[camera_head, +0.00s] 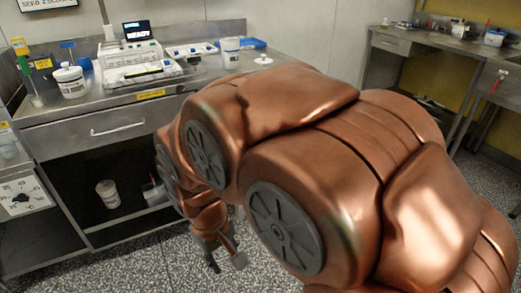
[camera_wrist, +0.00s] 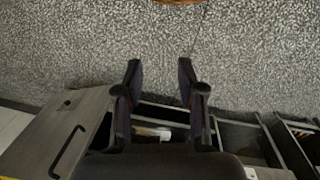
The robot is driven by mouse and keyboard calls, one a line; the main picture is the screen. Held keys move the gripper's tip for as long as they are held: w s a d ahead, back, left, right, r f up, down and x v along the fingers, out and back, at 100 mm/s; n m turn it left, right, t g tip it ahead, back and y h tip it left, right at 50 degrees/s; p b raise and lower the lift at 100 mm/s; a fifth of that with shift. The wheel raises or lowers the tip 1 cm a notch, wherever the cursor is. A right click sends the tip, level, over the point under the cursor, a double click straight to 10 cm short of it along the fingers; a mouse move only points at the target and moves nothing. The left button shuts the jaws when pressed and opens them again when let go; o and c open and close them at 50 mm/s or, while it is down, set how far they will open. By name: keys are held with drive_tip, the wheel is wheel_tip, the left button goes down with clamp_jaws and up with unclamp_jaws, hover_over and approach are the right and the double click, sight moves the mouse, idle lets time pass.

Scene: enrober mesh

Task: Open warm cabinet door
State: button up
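A steel bench holds a drawer (camera_head: 110,130) with a pale bar handle. Below it is a dark cabinet space (camera_head: 110,180) with a white tub (camera_head: 107,193) inside; I cannot tell whether a clear door covers it. A white dial panel (camera_head: 24,196) with a dark knob is at its left. In the wrist view, a grey panel (camera_wrist: 45,125) with a black bar handle (camera_wrist: 67,152) lies at lower left; I cannot tell whether it is the warm cabinet door. My gripper (camera_wrist: 159,70) is open and empty over the floor. It hangs low, right of the cabinet, in the head view (camera_head: 226,262).
Another bench (camera_head: 430,40) stands at the back right. Speckled floor (camera_head: 140,265) is clear before the cabinet. My arm hides much of the middle.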

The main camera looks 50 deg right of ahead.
drive_tip(key=w+d+f+t+h+b, duration=0.1)
drive_tip(key=w+d+t+h, duration=0.15)
drive_tip(key=w+d, duration=0.7)
drive_tip(key=w+d+f+m+t+h+b, duration=0.1)
drive_tip(key=w+d+t, duration=0.3)
drive_tip(key=w+d, duration=0.55)
drive_tip(key=w+d+f+t+h+b, duration=0.1)
drive_tip(key=w+d+f+t+h, duration=0.3)
drive_tip(key=d, duration=1)
drive_tip(key=d+n+t+y+b, duration=0.1)
drive_tip(key=d+t+y+b, duration=0.1)
drive_tip(key=d+t+y, duration=0.45)
drive_tip(key=shift+t, duration=0.8)
drive_tip(key=shift+w+a+f+b, duration=0.1)
drive_tip(key=shift+w+a+b, duration=0.1)
drive_tip(key=shift+w, duration=1.05)
drive_tip(key=shift+w+a+f+b, duration=0.1)
drive_tip(key=shift+w+f+b, duration=0.1)
drive_tip(key=shift+w, duration=1.05)
drive_tip(key=shift+w+a+f+b, duration=0.1)
drive_tip(key=shift+w+a+b, duration=0.1)
drive_tip(key=shift+w, duration=1.05)
clamp_jaws()
